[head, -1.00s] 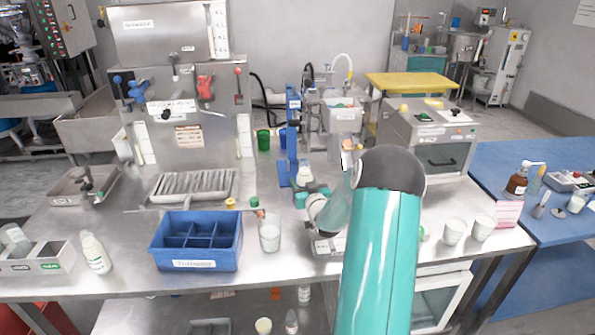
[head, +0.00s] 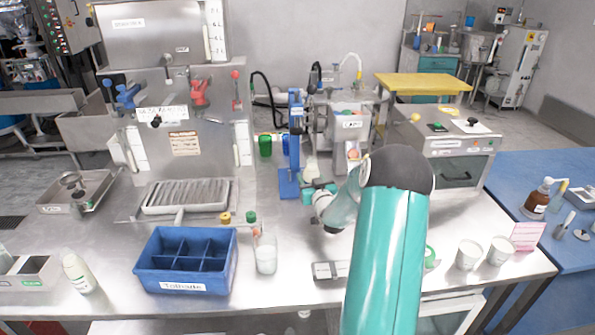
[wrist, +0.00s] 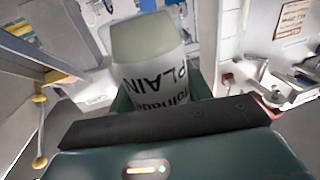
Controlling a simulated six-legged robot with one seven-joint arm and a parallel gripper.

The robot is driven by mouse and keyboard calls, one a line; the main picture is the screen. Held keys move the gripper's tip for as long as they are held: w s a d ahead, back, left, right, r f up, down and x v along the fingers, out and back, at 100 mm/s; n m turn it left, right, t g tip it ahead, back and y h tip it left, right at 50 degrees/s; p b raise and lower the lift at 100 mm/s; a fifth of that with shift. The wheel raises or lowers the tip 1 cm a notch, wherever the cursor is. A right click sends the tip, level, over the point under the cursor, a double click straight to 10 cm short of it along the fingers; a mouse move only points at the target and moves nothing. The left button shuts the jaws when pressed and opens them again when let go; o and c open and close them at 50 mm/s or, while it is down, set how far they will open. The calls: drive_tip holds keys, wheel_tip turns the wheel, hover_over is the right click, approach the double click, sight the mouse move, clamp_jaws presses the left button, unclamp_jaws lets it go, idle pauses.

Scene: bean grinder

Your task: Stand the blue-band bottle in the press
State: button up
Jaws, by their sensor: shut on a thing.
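My gripper (head: 320,192) is shut on a pale bottle (head: 311,172), just right of the blue press (head: 294,150). In the wrist view the bottle (wrist: 150,45) has a pale greenish end and a white label with black lettering that includes "PLAIN". No blue band shows on it. The bottle looks roughly upright in the head view. It is close to the press column and near its blue base; I cannot tell whether it is over the base or touching it. My arm hides part of the area to the right.
A blue divided bin (head: 186,262) stands at the front left, with a clear bottle (head: 265,252) beside it. Another pale bottle (head: 78,273) stands further left. White cups (head: 468,255) stand at the right. The bench before the press is fairly clear.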

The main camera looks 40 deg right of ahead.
drive_tip(key=x, duration=1.6)
drive_tip(key=shift+w, duration=0.2)
drive_tip(key=shift+f, duration=0.2)
drive_tip(key=shift+f, duration=0.35)
drive_tip(key=shift+f, duration=0.15)
drive_tip(key=o, duration=1)
drive_tip(key=shift+c, duration=0.2)
